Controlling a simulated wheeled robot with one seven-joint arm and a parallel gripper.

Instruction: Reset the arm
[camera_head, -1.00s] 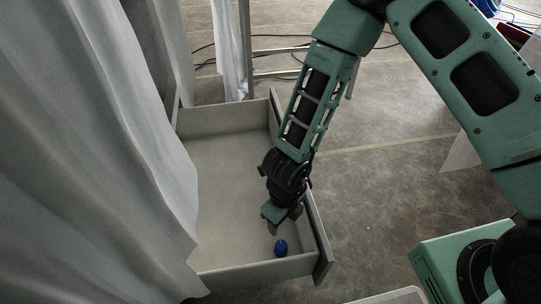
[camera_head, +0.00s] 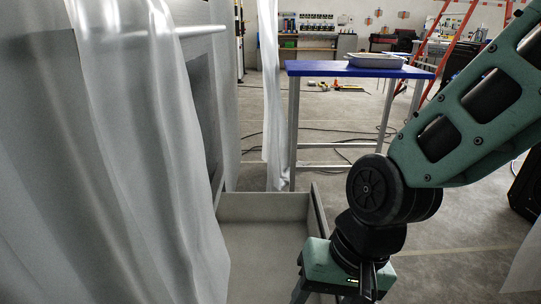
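My arm comes in from the right side of the view and bends down at a black joint. My gripper (camera_head: 335,275) hangs at the lower middle, over the right side of the open drawer. Its fingertips are cut off by the bottom edge, so I cannot tell whether it is open or shut. The open drawer (camera_head: 264,207) shows its grey walls and part of its bare floor. Its front part is out of view or behind my gripper, and no blue object shows in it.
A pale curtain (camera_head: 120,170) hangs over the left side, beside the drawer. A blue-topped table (camera_head: 325,69) with a tray (camera_head: 375,61) stands behind. An orange ladder (camera_head: 442,45) and cables on the floor are farther back. Floor right of the drawer is open.

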